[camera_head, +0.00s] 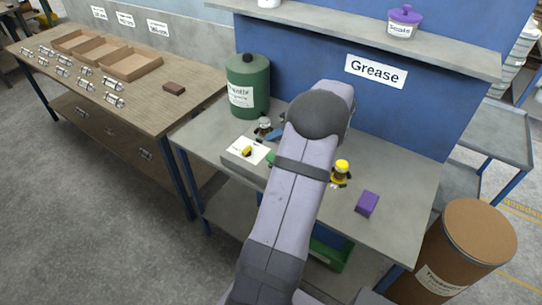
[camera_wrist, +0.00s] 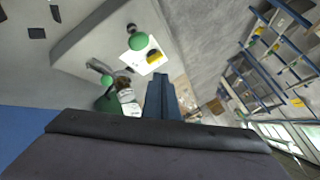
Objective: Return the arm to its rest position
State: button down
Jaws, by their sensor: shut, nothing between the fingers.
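My arm reaches over the grey workbench (camera_head: 405,215) in the head view and hides part of it. My gripper shows in the wrist view as narrow blue fingers (camera_wrist: 160,80), close together, with nothing seen between them. In the head view a small blue part beside the arm may be its tip. In the wrist view the fingers stand apart in the picture from a white card (camera_wrist: 136,62) with a yellow piece (camera_wrist: 154,56) on it. The card also lies on the bench left of my arm in the head view (camera_head: 240,154).
A green canister (camera_head: 247,85) stands at the bench's back left. A yellow-topped piece (camera_head: 341,173) and purple block (camera_head: 367,203) lie right of my arm. A shelf (camera_head: 440,52) hangs behind; a brown drum (camera_head: 464,245) stands right. Bench room is clear at front right.

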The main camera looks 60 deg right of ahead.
jog(key=shift+d+m, duration=0.15)
jog(key=shift+m, duration=0.75)
jog(key=s+a+f+m+g+y, duration=0.2)
jog(key=s+a+f+m+g, duration=0.5)
jog(key=s+a+f, duration=0.55)
jog(key=w+a+r+n+h, duration=0.1)
jog(key=a+n, duration=0.4)
jog(key=a, duration=0.6)
jog(key=w+a+r+n+g+h, duration=0.1)
jog(key=w+a+r+n, duration=0.3)
jog(key=a, duration=0.7)
jog(key=w+a+r+n+g+h, duration=0.1)
jog(key=w+a+r+n, duration=0.2)
jog(key=a+n, duration=0.4)
jog(key=shift+w+a+r+n, duration=0.15)
jog(key=shift+a+n, duration=0.15)
jog(key=shift+a, duration=1.9)
